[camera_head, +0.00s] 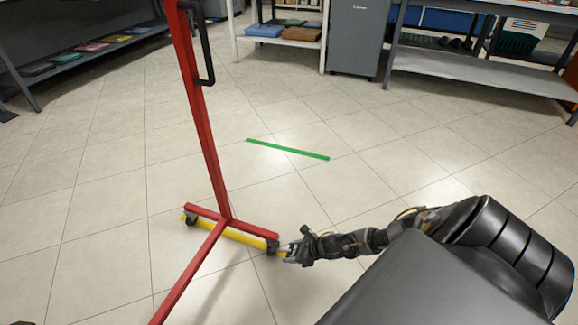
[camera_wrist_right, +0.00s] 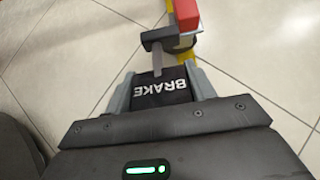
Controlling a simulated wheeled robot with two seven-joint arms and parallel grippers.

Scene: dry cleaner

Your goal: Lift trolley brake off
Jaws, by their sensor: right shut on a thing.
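The red trolley (camera_head: 208,150) stands left of centre in the head view, with an upright post, a black handle, a red base and a yellow bar (camera_head: 245,238) low along it. My right gripper (camera_head: 289,254) reaches low to the right end of that base, beside a dark caster (camera_head: 272,247). In the right wrist view, the black brake pedal (camera_wrist_right: 163,91) lettered BRAKE lies between the two grey fingers, and my right gripper (camera_wrist_right: 160,80) is shut on it. A red beam end (camera_wrist_right: 186,14) shows just beyond. My left gripper is not in view.
A green strip (camera_head: 287,149) lies on the tiled floor behind the trolley. Shelves with folded cloths (camera_head: 90,46) stand at the back left. A grey cabinet (camera_head: 357,38) and a metal bench (camera_head: 470,68) stand at the back right. The floor between is clear.

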